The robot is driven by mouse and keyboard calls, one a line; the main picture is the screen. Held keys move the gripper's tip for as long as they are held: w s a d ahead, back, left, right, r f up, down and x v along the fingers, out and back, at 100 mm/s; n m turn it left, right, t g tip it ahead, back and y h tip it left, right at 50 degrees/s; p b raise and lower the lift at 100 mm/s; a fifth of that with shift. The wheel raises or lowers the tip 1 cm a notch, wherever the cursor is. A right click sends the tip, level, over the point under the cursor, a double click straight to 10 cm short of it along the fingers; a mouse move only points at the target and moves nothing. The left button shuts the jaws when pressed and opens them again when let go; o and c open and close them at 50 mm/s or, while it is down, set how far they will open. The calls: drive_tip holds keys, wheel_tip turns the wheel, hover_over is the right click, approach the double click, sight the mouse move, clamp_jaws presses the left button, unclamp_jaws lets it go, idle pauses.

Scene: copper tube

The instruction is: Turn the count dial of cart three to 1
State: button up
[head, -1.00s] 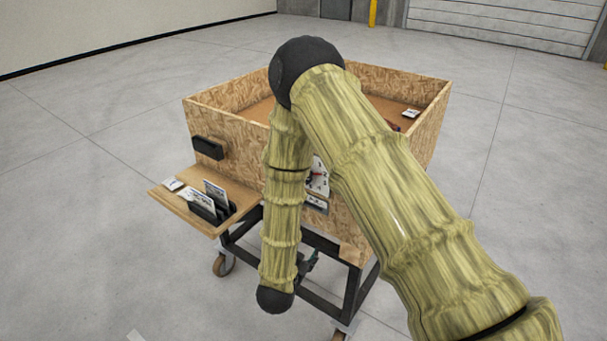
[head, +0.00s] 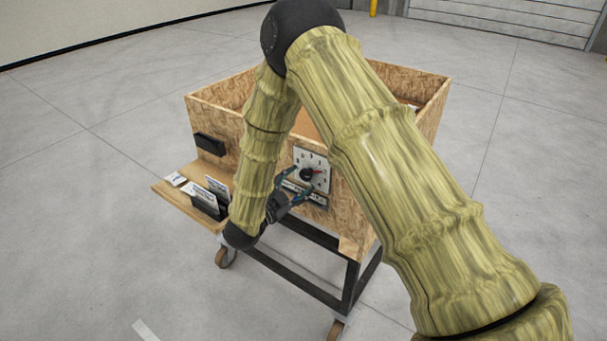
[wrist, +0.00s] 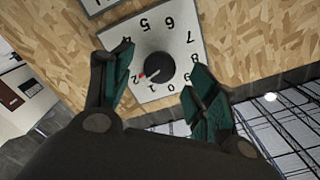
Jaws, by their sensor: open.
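The count dial is a round black knob (head: 306,174) with a red pointer on a white numbered plate (head: 311,158), fixed to the cart's (head: 340,222) chipboard front. In the wrist view the knob (wrist: 159,66) shows between my fingers, and its red mark points at about the 2. The digits run around it; the 3 is hidden or unclear. My gripper (head: 302,181) is open in front of the dial, tilted up from below left. In the wrist view my gripper (wrist: 156,72) has one finger each side of the knob, with visible gaps; contact depth cannot be told.
A label strip (head: 304,194) sits just below the dial plate. A wooden side shelf (head: 172,199) holds cards in a black holder (head: 207,205). A black box (head: 209,144) is on the cart's front. The floor around the cart is clear.

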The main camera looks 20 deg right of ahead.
sight(304, 177)
drive_tip(key=shift+p+x, duration=0.4)
drive_tip(key=shift+x, duration=1.6)
drive_tip(key=c, duration=1)
